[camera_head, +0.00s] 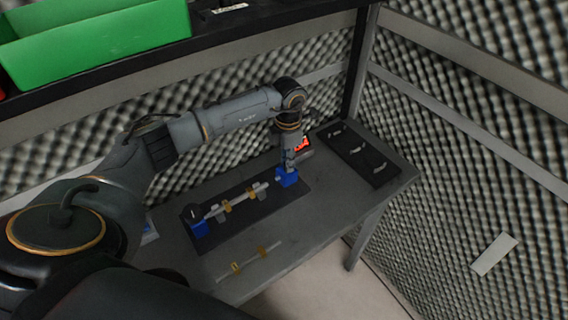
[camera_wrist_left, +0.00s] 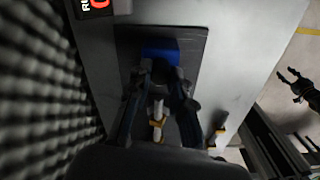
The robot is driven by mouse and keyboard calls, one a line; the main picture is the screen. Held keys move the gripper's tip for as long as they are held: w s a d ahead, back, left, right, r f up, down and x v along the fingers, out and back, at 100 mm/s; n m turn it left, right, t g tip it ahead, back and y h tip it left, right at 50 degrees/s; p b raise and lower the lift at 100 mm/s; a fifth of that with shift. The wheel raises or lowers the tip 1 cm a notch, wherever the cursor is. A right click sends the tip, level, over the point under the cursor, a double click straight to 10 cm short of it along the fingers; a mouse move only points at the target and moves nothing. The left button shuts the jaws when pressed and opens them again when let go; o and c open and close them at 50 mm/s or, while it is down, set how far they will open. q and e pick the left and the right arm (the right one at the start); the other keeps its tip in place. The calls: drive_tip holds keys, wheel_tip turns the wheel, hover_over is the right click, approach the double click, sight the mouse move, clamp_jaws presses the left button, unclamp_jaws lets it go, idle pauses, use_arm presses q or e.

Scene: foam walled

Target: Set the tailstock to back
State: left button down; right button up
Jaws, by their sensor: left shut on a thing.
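The blue tailstock (camera_head: 287,178) stands at the right end of a dark base plate (camera_head: 250,205) on the table. A second blue block (camera_head: 198,228) stands at the left end. A pale shaft with yellow bands (camera_head: 240,199) lies between them on grey supports. My left gripper (camera_head: 289,165) reaches down to the tailstock and is shut on it. The left wrist view shows the blue of the tailstock (camera_wrist_left: 160,50) just beyond the fingertips (camera_wrist_left: 162,76); the fingers hide part of it. My right gripper (camera_wrist_left: 296,84) shows at the right edge of that view, empty, its fingers apart.
Another banded shaft (camera_head: 249,261) lies on the table's front part. A dark panel with several pale handles (camera_head: 358,153) lies at the right. A small red-lit display (camera_head: 302,144) stands behind the tailstock. A green bin (camera_head: 95,35) sits on the shelf above. Foam walls enclose the back and right.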

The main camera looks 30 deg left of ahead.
use_arm(q)
drive_tip(key=c, duration=1.5)
unclamp_jaws()
drive_tip(key=shift+w+d+r, duration=0.1)
drive_tip(key=shift+w, duration=0.1)
drive_tip(key=o, duration=0.3)
drive_tip(key=shift+w, duration=0.1)
drive_tip(key=shift+o, duration=0.2)
drive_tip(key=shift+r, duration=0.5)
wheel_tip(320, 180, up, 11)
drive_tip(key=shift+d+f, duration=0.1)
drive_tip(key=shift+f, duration=0.05)
